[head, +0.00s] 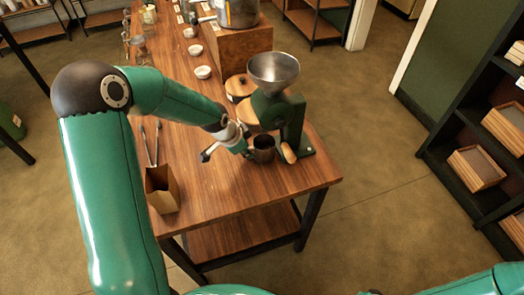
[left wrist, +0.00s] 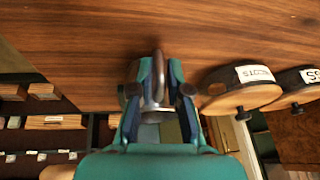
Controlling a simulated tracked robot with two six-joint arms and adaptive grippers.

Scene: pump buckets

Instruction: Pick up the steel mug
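The steel mug (head: 264,151) stands upright on the wooden table, beside the base of the green grinder. My left gripper (head: 226,147) is just left of the mug, low over the table. Its fingers are spread apart. In the left wrist view, a curved metal part that looks like the mug's handle (left wrist: 158,74) shows between the two fingers (left wrist: 159,90), with a gap to each side. The mug's body is mostly hidden there by my gripper. My right gripper is out of the head view; only part of my right arm shows at the bottom right.
The grinder (head: 284,115) with its steel funnel (head: 273,71) stands close behind the mug. Wooden-lidded jars (head: 238,86) and small white bowls (head: 203,72) stand further back.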

